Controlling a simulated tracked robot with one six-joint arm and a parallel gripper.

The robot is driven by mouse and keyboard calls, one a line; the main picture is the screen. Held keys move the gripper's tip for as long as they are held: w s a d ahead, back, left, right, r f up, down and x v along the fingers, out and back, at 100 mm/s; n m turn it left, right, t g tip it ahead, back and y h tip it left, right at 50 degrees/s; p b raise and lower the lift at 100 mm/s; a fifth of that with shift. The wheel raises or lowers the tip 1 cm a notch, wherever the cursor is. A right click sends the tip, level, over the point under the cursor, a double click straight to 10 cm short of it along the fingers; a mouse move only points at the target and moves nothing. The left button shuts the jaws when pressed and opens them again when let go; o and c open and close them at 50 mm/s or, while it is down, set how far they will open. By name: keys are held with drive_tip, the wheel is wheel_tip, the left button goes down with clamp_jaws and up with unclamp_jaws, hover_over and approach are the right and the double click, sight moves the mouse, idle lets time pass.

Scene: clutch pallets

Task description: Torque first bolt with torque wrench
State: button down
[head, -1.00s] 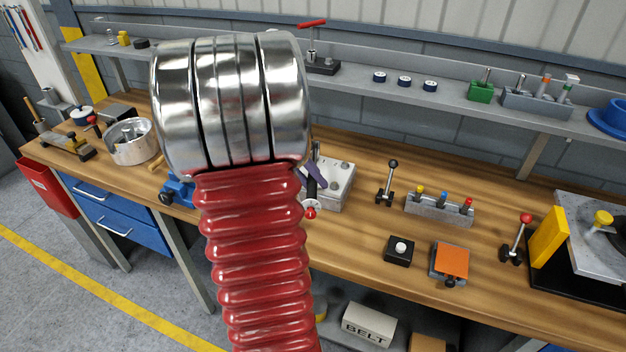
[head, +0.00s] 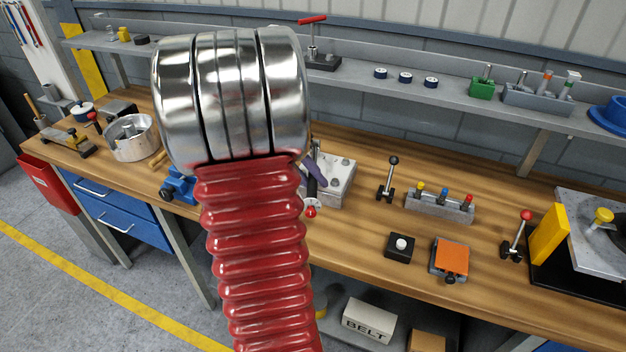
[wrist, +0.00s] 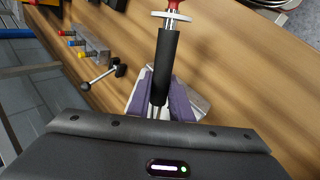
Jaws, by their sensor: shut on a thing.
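The torque wrench (head: 311,190) has a black handle with a silver collar and a red end. It shows larger in the wrist view (wrist: 165,65). My gripper (head: 316,168) has purple fingers, which also show in the wrist view (wrist: 160,103). They are shut on the wrench, one on each side of its shaft. The grey block with bolts (head: 343,183) sits on the bench just beside and behind the wrench. Part of it shows past the fingers in the wrist view (wrist: 201,102). The wrench's working end is hidden, so I cannot tell whether it sits on a bolt.
My red arm hides the bench's middle left. Right of the block stand a black-knobbed lever (head: 390,178), a rack with coloured knobs (head: 440,207), a black button box (head: 400,248) and an orange-topped block (head: 450,259). A blue vise (head: 180,186) is left of my arm.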

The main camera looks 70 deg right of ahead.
drive_tip(key=shift+w, duration=0.15)
drive_tip(key=shift+w+a+m+y, duration=0.2)
drive_tip(key=shift+w+m+y, duration=0.3)
drive_tip(key=shift+w+m, duration=0.35)
drive_tip(key=shift+w, duration=0.2)
drive_tip(key=shift+w+m+y, duration=0.5)
drive_tip(key=shift+w+m, duration=0.35)
drive_tip(key=shift+w, duration=0.15)
drive_tip(key=shift+w+d+m+y, duration=0.1)
drive_tip(key=shift+w+m+y, duration=0.3)
drive_tip(key=shift+w+m, duration=0.45)
drive_tip(key=shift+w, duration=0.25)
